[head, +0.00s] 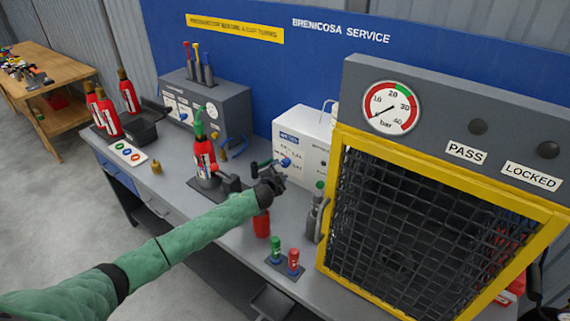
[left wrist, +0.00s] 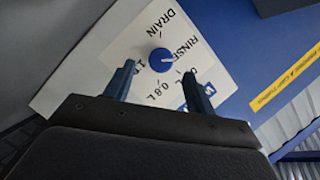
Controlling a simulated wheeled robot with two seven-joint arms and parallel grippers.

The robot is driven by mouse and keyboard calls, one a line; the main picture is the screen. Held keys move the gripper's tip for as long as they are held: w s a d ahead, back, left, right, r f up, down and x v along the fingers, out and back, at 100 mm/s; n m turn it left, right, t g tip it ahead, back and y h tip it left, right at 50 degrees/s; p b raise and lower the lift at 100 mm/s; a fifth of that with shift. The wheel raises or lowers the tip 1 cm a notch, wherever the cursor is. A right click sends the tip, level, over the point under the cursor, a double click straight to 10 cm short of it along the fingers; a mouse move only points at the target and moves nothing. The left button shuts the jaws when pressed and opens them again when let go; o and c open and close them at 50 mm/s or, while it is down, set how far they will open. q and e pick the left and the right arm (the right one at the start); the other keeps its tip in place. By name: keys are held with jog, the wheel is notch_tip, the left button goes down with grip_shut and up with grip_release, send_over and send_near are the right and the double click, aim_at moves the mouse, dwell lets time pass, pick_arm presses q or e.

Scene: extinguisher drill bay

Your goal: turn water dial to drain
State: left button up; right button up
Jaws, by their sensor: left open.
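The water dial is a round blue knob (left wrist: 162,60) on the white panel (left wrist: 118,45) in the left wrist view. Its small white mark points right, near RINSE; the exact setting is hard to read. DRAIN is printed above the knob. In the head view the knob (head: 286,162) shows on the front of the white box (head: 305,128), beside my gripper. My left gripper (head: 273,170) is open, its dark blue fingers (left wrist: 158,67) on either side of the knob in the wrist picture. I cannot tell whether they touch it. My right gripper is out of view.
A yellow-framed mesh cage (head: 430,235) with a pressure gauge (head: 391,107) above it stands right of the box. A red extinguisher (head: 204,160) stands left of my gripper. Green and red small fittings (head: 276,247) stand at the bench front. A grey machine (head: 207,108) is behind.

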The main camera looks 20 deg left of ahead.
aim_at(283, 165)
pick_arm(q)
jog(key=p+x, duration=0.1)
jog(key=x, duration=0.4)
jog(key=shift+r+p, duration=0.15)
jog(key=shift+p, duration=0.2)
jog(key=shift+w, duration=0.15)
jog(key=shift+c, duration=0.4)
jog(key=c, duration=0.9)
